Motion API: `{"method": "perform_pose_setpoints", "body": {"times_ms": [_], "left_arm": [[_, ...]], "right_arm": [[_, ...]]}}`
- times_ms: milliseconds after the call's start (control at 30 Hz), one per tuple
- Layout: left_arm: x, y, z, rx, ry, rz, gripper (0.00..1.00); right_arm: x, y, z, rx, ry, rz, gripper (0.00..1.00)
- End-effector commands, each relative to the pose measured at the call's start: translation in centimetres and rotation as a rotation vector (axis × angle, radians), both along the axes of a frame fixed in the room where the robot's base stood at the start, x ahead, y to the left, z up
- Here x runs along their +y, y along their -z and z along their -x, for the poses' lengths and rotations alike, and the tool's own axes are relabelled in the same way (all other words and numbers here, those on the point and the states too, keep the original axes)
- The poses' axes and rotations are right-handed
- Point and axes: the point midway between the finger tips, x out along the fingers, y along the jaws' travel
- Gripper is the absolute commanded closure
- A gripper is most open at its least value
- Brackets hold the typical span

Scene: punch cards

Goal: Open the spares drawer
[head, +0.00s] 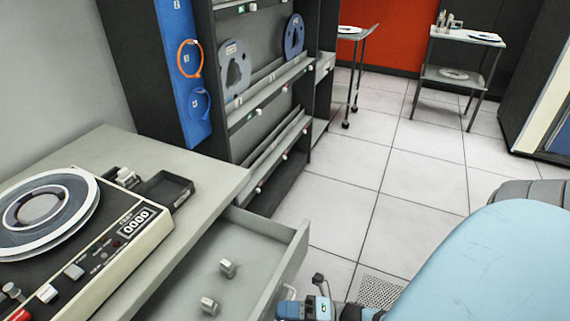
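The grey spares drawer (259,222) is pulled out from under the grey desk (222,168) in the head view. Its inside shows, with two small metal knob-like parts (228,268) lying on the bottom. My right gripper (303,306) is at the bottom edge of the picture, just outside the drawer's front panel, close to a thin pale handle (287,290). Its fingertips are small and partly cut off, so I cannot tell whether they are open or shut, or whether they touch the handle. My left gripper is not in view.
A tape unit (100,250) and a small black tray (166,189) stand on the desk. A rack with reels (235,70) stands behind it. Two small tables (464,38) are farther back.

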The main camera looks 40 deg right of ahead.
Motion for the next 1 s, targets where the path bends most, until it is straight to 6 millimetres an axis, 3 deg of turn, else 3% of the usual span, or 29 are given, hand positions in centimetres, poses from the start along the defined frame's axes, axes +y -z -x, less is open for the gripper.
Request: {"method": "perform_pose_setpoints", "body": {"times_ms": [367, 800, 1000], "left_arm": [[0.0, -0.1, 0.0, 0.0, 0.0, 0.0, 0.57], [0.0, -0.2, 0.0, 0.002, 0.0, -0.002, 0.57], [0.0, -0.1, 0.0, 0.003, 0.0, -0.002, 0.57]], "right_arm": [[-0.9, 0.3, 1.1, 0.003, -0.001, 0.0, 0.81], [-7.2, 1.9, 7.9, 0.004, 0.0, 0.001, 0.81], [-8.9, 2.3, 9.6, 0.002, 0.0, 0.001, 0.81]]}}
